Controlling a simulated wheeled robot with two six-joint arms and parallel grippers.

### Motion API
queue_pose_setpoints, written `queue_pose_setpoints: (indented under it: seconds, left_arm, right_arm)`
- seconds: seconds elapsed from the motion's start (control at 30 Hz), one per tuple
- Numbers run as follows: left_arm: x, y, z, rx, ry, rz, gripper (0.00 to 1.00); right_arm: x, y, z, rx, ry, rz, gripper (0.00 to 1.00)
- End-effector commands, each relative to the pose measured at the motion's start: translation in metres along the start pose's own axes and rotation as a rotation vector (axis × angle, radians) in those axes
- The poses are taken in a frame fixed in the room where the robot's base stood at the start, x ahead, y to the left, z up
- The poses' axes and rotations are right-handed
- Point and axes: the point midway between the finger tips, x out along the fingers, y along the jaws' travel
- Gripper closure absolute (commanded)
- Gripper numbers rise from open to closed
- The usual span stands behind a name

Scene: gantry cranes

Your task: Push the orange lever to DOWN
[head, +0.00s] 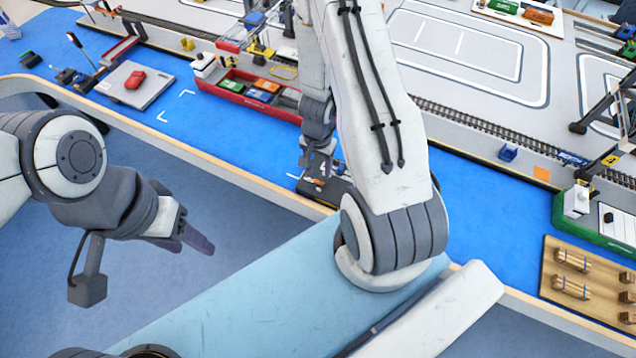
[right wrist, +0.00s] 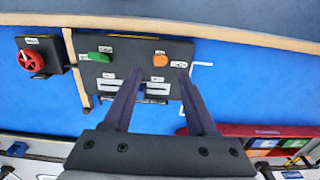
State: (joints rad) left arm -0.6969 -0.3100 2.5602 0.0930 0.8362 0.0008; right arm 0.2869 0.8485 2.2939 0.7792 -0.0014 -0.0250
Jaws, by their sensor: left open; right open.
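The orange lever (right wrist: 160,60) shows as a short orange knob on the right half of a dark control panel (right wrist: 130,48) in the right wrist view. Small white labels near it are too small to read. A green lever (right wrist: 100,56) is on the panel's left half. My right gripper (right wrist: 160,73) is open and empty, its two fingers reaching over the panel with the tips on either side of the orange knob's line; contact cannot be told. In the head view the panel (head: 322,188) is partly hidden by my right arm. My left gripper (head: 200,240) hangs empty beyond the table edge.
A red handwheel (right wrist: 31,60) on a dark box stands left of the panel in the right wrist view. A red ship (head: 225,84) with containers lies behind the panel in the head view. A wooden board (head: 560,265) sits at right. Blue mat (head: 200,125) is clear left of the panel.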

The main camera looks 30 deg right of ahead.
Motion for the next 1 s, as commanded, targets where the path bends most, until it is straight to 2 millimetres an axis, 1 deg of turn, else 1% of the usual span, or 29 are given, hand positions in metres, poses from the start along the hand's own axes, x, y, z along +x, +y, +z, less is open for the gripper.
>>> queue_pose_setpoints:
  seconds: [0.03, 0.3, 0.4, 0.57, 0.87, 0.9, 0.97, 1.0]
  left_arm:
    - [0.015, -0.001, 0.001, -0.001, 0.0, 0.0, 0.5]
    - [0.055, -0.004, 0.003, -0.001, 0.0, 0.0, 0.5]
    - [0.066, -0.005, 0.004, 0.0, 0.0, 0.0, 0.5]
    - [0.075, -0.005, 0.004, 0.001, 0.0, 0.0, 0.5]
    - [0.074, -0.005, 0.004, 0.001, 0.0, 0.0, 0.5]
    - [0.074, -0.005, 0.004, 0.001, 0.0, 0.0, 0.5]
    - [0.074, -0.005, 0.004, 0.001, 0.0, 0.0, 0.5]
    - [0.074, -0.005, 0.004, 0.001, 0.0, 0.0, 0.5]
  right_arm:
    - [0.015, 0.0, 0.0, -0.001, 0.0, 0.0, 0.43]
    - [0.055, 0.0, 0.001, -0.002, -0.001, 0.0, 0.43]
    - [0.066, 0.0, 0.0, -0.001, -0.001, 0.0, 0.43]
    - [0.075, 0.0, 0.0, -0.002, -0.001, 0.0, 0.43]
    - [0.074, 0.0, 0.0, -0.002, -0.001, 0.0, 0.43]
    - [0.074, 0.0, 0.0, -0.002, -0.001, 0.0, 0.58]
    - [0.074, 0.0, 0.0, -0.002, -0.001, 0.0, 0.81]
    - [0.074, 0.0, 0.0, -0.002, -0.001, 0.0, 0.96]
